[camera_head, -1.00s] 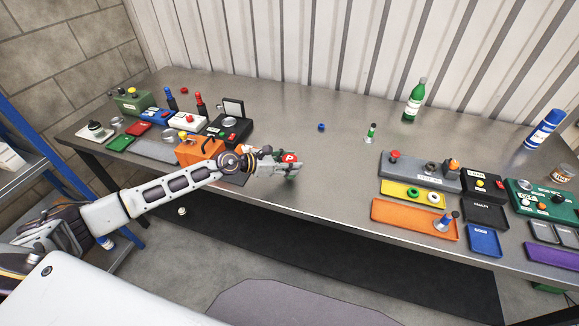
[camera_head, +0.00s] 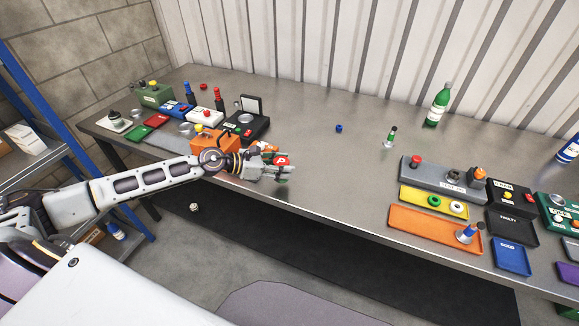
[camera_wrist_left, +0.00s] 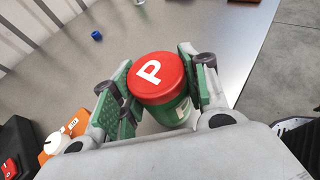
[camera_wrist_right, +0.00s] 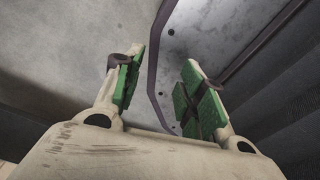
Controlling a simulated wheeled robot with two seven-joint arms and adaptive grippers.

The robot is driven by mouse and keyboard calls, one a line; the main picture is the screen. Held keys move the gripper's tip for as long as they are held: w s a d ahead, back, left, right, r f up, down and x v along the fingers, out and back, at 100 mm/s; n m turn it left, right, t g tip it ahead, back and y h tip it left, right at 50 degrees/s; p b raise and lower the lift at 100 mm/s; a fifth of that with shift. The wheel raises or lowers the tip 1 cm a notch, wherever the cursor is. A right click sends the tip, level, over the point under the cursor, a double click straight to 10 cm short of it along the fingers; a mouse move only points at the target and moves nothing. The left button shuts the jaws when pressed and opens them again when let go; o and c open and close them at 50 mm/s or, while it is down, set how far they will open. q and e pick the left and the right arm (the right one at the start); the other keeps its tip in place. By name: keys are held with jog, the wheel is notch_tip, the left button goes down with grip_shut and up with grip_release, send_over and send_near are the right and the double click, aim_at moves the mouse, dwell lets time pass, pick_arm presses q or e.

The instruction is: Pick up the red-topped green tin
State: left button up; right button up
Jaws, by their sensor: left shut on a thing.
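The green tin (camera_wrist_left: 172,110) with a red lid marked with a white P stands between the green pads of my left gripper (camera_wrist_left: 163,90) in the left wrist view. The pads press on both its sides and the gripper is shut on it. In the head view the red lid (camera_head: 281,160) shows at the tip of my left gripper (camera_head: 277,165), over the table's front edge area. Whether the tin's base touches the table is hidden. My right gripper (camera_wrist_right: 158,88) is open and empty in the right wrist view, and out of the head view.
An orange box (camera_head: 215,143) stands close beside my left gripper. A green bottle (camera_head: 437,106), a blue cap (camera_head: 339,128) and a small green-and-white item (camera_head: 389,138) stand farther back. Trays, such as the orange one (camera_head: 420,230), fill the right. The table (camera_head: 330,180) is bare between.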

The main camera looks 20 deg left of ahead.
pick_arm(q)
jog(key=shift+s+a+b, duration=0.4)
jog(key=shift+s+a, duration=0.25)
jog(key=shift+a, duration=0.05)
jog(key=shift+s+a, duration=0.65)
jog(key=shift+a, duration=0.1)
jog(key=shift+s+a+b, duration=0.2)
jog(key=shift+s+b, duration=0.05)
jog(key=shift+b, duration=0.1)
jog(key=shift+s+a, duration=0.2)
jog(key=shift+a, duration=0.05)
jog(key=shift+s+a+p, duration=0.35)
jog(key=shift+s+a, duration=0.3)
jog(key=shift+a, duration=0.1)
jog(key=shift+s+a+r+p, duration=0.1)
jog(key=shift+s+a+p, duration=0.5)
jog(key=shift+a+p, duration=0.05)
jog(key=shift+s+a, duration=0.15)
jog(key=shift+a, duration=0.05)
pick_arm(e)
jog(key=shift+r, duration=0.25)
pick_arm(q)
jog(key=shift+a, duration=0.1)
pick_arm(e)
jog(key=shift+d, duration=0.1)
